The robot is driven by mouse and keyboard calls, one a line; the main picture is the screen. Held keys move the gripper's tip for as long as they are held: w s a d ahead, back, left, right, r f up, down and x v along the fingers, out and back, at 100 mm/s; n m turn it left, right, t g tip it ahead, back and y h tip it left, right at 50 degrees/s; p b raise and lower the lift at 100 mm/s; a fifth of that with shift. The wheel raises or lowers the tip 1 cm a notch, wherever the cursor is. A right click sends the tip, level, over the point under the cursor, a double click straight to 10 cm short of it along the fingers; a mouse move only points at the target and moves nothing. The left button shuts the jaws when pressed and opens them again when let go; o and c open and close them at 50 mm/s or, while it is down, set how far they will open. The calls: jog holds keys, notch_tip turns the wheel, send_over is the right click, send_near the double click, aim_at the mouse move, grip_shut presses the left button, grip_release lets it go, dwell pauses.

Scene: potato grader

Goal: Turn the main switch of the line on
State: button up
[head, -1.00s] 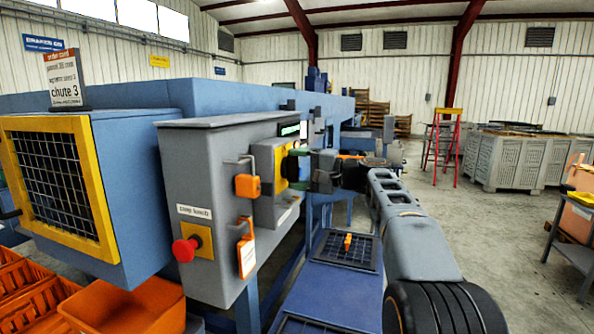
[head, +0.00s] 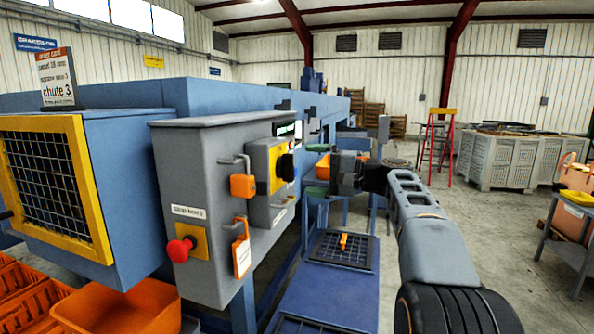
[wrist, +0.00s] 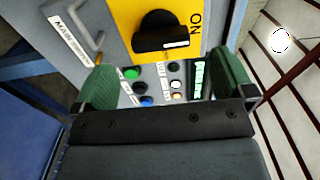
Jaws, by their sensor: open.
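The main switch is a black rotary knob (head: 286,166) on a yellow plate on the side of the grey control cabinet (head: 200,215). In the wrist view the knob (wrist: 160,28) shows its grip bar lying across the picture, with a white mark at the right end, on the side of the ON lettering (wrist: 195,22). My gripper (head: 318,168) stands to the right of the knob, apart from it. Its green fingers are spread wide and hold nothing; in the wrist view the gripper (wrist: 165,84) has the knob beyond its fingertips.
A red stop button (head: 180,249), an orange padlock (head: 243,187) and an orange tag (head: 242,257) are on the cabinet. Coloured push buttons (wrist: 145,86) and a green-lit display (wrist: 198,80) lie beyond the fingers. Open floor lies right of my arm.

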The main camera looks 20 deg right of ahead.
jog(key=v, duration=0.8)
jog(key=shift+s, duration=0.1)
notch_tip(320, 180, down, 11)
jog(key=w+d+m+h, duration=0.1)
jog(key=d+m+h, duration=0.15)
jog(key=h, duration=0.35)
jog(key=s+a+f+g+h+p, duration=0.3)
jog(key=s+a+f+g+p, duration=0.1)
jog(key=f, duration=0.3)
jog(key=s+a+n+g+h+p, duration=0.1)
jog(key=s+a+n+h+p, duration=0.2)
jog(key=s, duration=0.5)
jog(key=s+a+n+g+h+p, duration=0.1)
jog(key=s+a+n+h+p, duration=0.2)
jog(key=s+a+n+p, duration=0.3)
jog(key=s+a+f, duration=0.1)
jog(key=s, duration=0.2)
jog(key=shift+p, duration=0.4)
